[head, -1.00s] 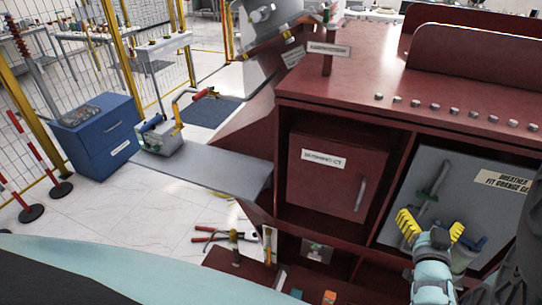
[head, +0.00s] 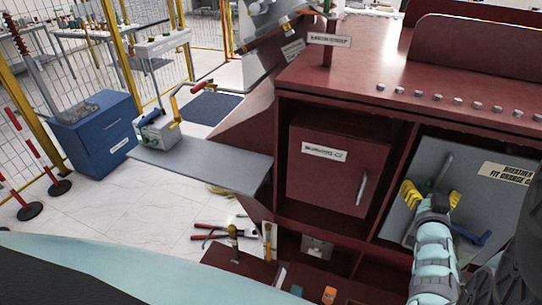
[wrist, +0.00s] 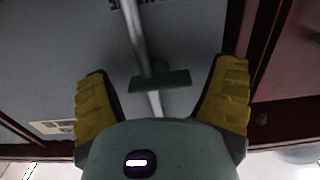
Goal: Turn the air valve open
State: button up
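A thin grey pipe (head: 444,172) runs on the grey panel in the right-hand compartment of the dark red cabinet. A flat green valve handle (wrist: 172,80) sits across the pipe in the wrist view; in the head view it is mostly hidden by my gripper. My gripper (head: 432,196) has two yellow fingers, spread wide, one on each side of the handle in the wrist view. It is open and holds nothing, and I cannot tell whether it touches the handle. A blue handle (head: 474,238) shows just right of my wrist on the same panel.
The red frame borders the compartment closely. A closed red door (head: 330,170) with a handle is to its left. A grey shelf (head: 205,170) extends left, with a small device (head: 158,132) with coloured handles at its end. Tools (head: 236,236) lie below.

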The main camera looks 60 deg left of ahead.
jog(key=c, duration=1.1)
jog(key=shift+o, duration=0.2)
jog(key=n+b, duration=0.3)
jog(key=n, duration=0.1)
jog(key=shift+a+f+b, duration=0.1)
jog(key=shift+f+b, duration=0.15)
jog(key=shift+b, duration=0.1)
jog(key=n+b, duration=0.4)
jog(key=shift+n, duration=0.3)
jog(key=n+b, duration=0.4)
jog(key=n, duration=0.1)
jog(key=shift+r+n+b, duration=0.2)
jog(key=shift+n+b, duration=1.3)
jog(key=shift+n, duration=0.7)
